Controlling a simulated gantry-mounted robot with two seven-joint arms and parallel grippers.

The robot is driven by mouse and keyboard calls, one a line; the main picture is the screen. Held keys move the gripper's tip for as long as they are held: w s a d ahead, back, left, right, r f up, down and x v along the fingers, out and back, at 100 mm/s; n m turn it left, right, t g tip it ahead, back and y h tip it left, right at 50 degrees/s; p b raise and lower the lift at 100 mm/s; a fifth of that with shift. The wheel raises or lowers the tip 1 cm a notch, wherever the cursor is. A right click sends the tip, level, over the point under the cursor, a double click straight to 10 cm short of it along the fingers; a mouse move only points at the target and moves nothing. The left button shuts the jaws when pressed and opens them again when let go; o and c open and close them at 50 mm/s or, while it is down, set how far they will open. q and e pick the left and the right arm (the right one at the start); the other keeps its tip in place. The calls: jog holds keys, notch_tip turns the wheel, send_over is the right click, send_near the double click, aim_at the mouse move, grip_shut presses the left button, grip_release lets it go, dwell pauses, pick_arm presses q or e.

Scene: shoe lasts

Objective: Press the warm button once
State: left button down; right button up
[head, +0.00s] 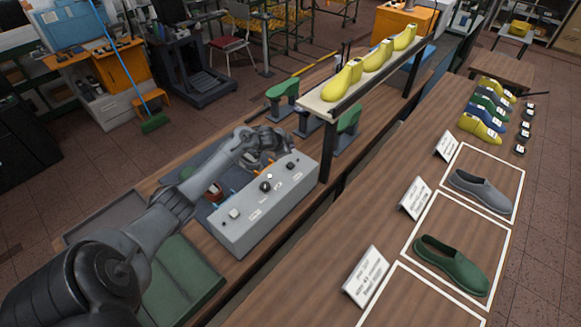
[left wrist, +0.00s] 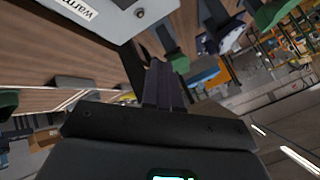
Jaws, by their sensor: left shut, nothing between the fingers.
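The grey control box (head: 262,213) stands on the wooden bench in the head view, with several small buttons and labels on its top. Those labels are too small to read there. In the left wrist view, a corner of the box (left wrist: 108,22) shows at the top left, with a label reading "warm" (left wrist: 78,8) and a dark round button (left wrist: 140,12) near the corner. My left gripper (head: 276,142) is behind the far end of the box, apart from the button. Its fingers (left wrist: 164,82) are shut and empty. My right gripper is not in view.
A raised shelf (head: 325,103) with yellow shoe lasts stands just right of my left gripper. Green lasts on stands (head: 283,92) are behind it. The front table holds a grey shoe (head: 480,190), a green shoe (head: 450,262) and sign cards (head: 366,276).

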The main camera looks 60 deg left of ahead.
pick_arm(q)
jog(key=b, duration=0.5)
send_over(289, 166)
notch_tip(289, 166, down, 6)
jog(key=shift+r, duration=0.25)
jog(key=shift+f, duration=0.8)
jog(key=shift+f+b, duration=0.1)
jog(key=shift+b, duration=0.2)
jog(key=shift+f, duration=0.25)
dwell(0.5)
jog(key=shift+f, duration=0.2)
dwell(0.5)
